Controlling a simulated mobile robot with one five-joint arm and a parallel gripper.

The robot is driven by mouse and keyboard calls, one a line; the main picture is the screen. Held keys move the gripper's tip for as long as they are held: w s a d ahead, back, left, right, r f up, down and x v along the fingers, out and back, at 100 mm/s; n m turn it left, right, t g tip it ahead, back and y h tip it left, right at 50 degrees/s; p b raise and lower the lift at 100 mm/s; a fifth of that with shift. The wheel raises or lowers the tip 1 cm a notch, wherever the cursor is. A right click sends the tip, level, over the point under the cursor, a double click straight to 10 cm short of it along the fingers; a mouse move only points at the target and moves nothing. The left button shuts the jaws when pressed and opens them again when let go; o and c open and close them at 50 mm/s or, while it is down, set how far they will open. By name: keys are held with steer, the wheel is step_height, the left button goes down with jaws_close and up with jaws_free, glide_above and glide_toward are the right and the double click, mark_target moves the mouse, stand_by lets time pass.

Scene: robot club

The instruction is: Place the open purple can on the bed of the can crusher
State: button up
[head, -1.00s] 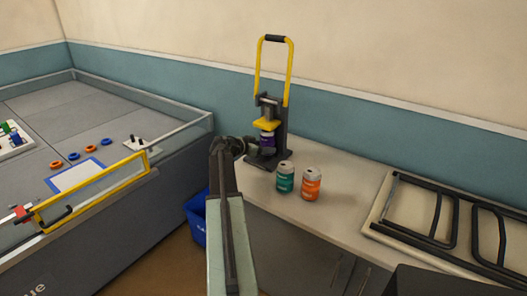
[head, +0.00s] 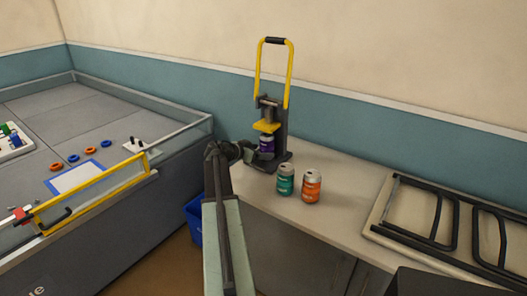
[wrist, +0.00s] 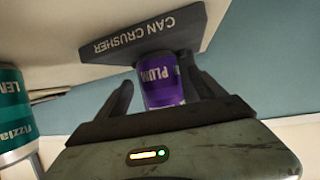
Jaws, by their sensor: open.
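The purple can (head: 267,144) stands upright on the bed of the can crusher (head: 285,150), below its yellow press plate (head: 267,127). The crusher's yellow handle is raised. My gripper (head: 256,153) is at the crusher's left front, low beside the can. In the wrist view, the purple can (wrist: 162,82) appears between the spread fingers of my gripper (wrist: 160,88), with gaps at its sides. The crusher's base, lettered CAN CRUSHER (wrist: 145,35), shows against the can's end. The head view partly hides the can's lower part.
A teal can (head: 286,180) and an orange can (head: 311,186) stand on the counter (head: 340,215) in front of the crusher. A black metal frame (head: 440,220) lies at the right. A blue bin (head: 194,220) is below at the left, by the walled game field.

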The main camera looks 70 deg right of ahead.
steer(key=p+v, duration=0.3)
steer(key=v, duration=0.7)
steer(key=shift+f, duration=0.1)
steer(key=w+a+f+n+t+y, duration=0.2)
steer(key=w+a+f+n, duration=0.1)
steer(key=w+a, duration=0.55)
steer(key=w+a+f+n+t+y, duration=0.1)
steer(key=w+a+f+n, duration=0.35)
steer(key=a, duration=0.65)
steer(key=w+a+f+n+t+y, duration=0.2)
steer(key=w+a+n, duration=0.1)
steer(key=w+a, duration=0.55)
steer(key=a+f+n+y, duration=0.2)
steer(key=a+n, duration=0.4)
steer(key=a, duration=1.5)
steer(key=a+f+n+y, duration=0.3)
steer(key=a+n+y, duration=0.2)
steer(key=a, duration=1.6)
steer(key=shift+n+t, duration=0.4)
steer(key=shift+n, duration=0.45)
steer(key=shift+f, duration=0.1)
